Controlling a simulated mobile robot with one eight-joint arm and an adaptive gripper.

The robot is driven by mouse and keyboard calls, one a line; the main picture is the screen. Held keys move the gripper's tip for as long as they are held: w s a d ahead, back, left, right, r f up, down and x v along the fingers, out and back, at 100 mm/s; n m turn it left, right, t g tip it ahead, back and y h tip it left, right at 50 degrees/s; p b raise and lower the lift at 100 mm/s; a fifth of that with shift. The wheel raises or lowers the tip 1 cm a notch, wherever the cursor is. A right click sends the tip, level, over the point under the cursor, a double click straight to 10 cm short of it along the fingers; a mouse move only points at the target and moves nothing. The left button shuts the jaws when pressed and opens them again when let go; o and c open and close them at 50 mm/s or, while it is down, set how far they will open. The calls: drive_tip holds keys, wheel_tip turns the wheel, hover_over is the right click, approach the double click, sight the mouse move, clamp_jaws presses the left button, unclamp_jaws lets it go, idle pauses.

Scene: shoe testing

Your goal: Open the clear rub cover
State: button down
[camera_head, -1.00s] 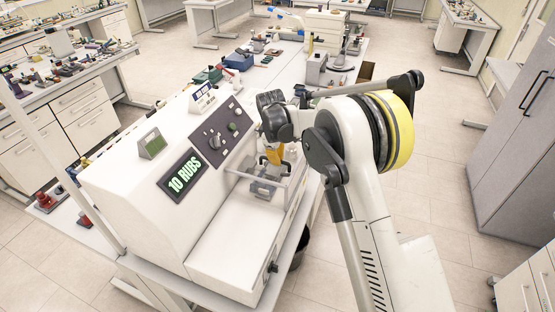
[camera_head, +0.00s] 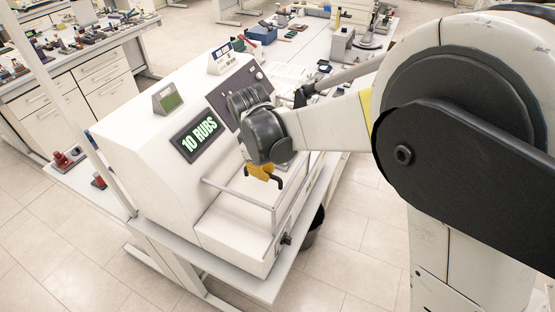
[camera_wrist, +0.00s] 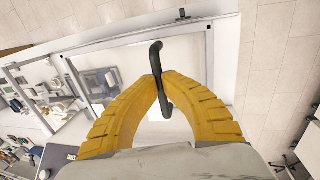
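The clear rub cover is a see-through box with a pale frame. In the head view its front rail (camera_head: 238,194) lies across the machine's white bed, and part of the cover is hidden behind my wrist. In the wrist view its frame bar (camera_wrist: 76,82) and clear panel lie beyond my fingers. My gripper (camera_head: 274,179) has yellow fingers and is over the cover. In the wrist view the fingertips (camera_wrist: 160,88) meet around a bent black handle (camera_wrist: 156,55), which sticks out on both sides of them.
The white rub machine (camera_head: 150,160) has a green "10 RUBS" display (camera_head: 200,137). It stands at the end of a long bench with tools and small devices behind. A dark bin (camera_head: 313,228) is on the floor to the right. My arm fills the right of the head view.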

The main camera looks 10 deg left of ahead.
drive_tip(key=shift+s+a, duration=0.25)
drive_tip(key=shift+s, duration=0.4)
drive_tip(key=shift+s+a, duration=0.2)
drive_tip(key=shift+s, duration=0.45)
drive_tip(key=shift+s+a, duration=0.25)
drive_tip(key=shift+s, duration=0.4)
drive_tip(key=c, duration=1.5)
unclamp_jaws()
drive_tip(key=shift+o, duration=0.2)
drive_tip(key=shift+w, duration=0.1)
wheel_tip(320, 180, up, 12)
drive_tip(key=s, duration=0.2)
drive_tip(key=shift+s+a, duration=0.15)
drive_tip(key=shift+a, duration=0.25)
drive_tip(key=shift+f, duration=0.15)
